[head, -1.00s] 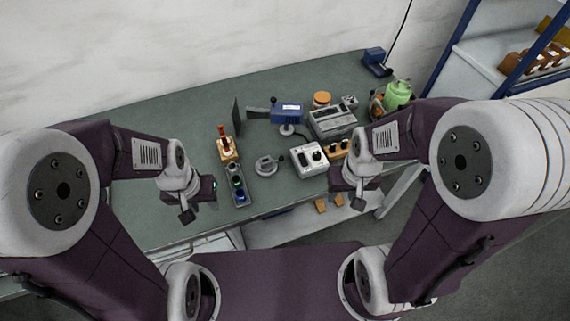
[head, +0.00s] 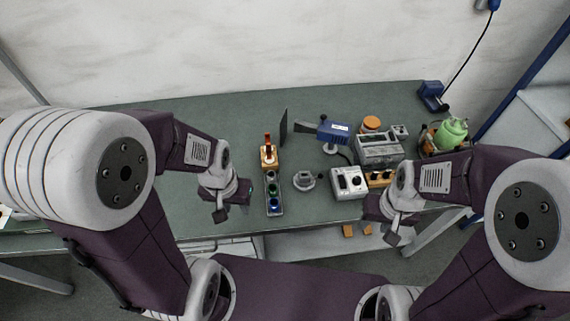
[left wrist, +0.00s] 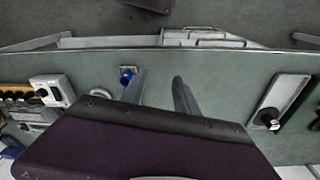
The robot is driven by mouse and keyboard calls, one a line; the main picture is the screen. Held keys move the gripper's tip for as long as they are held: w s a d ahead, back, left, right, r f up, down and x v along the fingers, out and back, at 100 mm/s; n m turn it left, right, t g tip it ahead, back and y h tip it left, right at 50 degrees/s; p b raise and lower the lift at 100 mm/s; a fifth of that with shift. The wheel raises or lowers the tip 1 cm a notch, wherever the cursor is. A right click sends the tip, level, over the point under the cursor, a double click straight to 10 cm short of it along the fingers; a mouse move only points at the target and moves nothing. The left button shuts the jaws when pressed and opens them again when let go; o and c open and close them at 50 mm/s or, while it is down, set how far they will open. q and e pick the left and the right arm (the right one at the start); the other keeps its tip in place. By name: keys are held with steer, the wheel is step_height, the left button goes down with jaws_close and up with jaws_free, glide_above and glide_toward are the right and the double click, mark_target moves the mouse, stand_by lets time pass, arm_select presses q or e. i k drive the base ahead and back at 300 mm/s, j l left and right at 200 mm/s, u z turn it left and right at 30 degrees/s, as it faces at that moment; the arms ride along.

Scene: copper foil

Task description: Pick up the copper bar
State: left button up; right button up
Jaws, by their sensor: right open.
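A reddish-brown upright piece (head: 267,143), which looks like the copper bar, stands in a small wooden block (head: 268,158) on the green-grey workbench (head: 220,110). It is small in the head view, and I cannot make it out in the left wrist view. My left gripper (head: 221,214) is at the bench's front edge, left of and nearer than the block, apart from it. In the left wrist view its two fingers (left wrist: 160,90) are spread with nothing between them. My right gripper (head: 393,238) is open at the front right, below the grey devices.
A narrow tray with coloured round items (head: 274,193) lies in front of the block. A dark upright plate (head: 284,127), a blue device (head: 333,131), a round grey fixture (head: 304,180) and a white box (head: 348,181) stand nearby. The bench's left part is clear.

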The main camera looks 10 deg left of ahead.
mark_target(269, 159)
steer(key=j+z, duration=0.55)
steer(key=z, duration=0.2)
steer(key=k+j+z, duration=0.1)
steer(key=j+z, duration=0.15)
steer(key=z, duration=0.15)
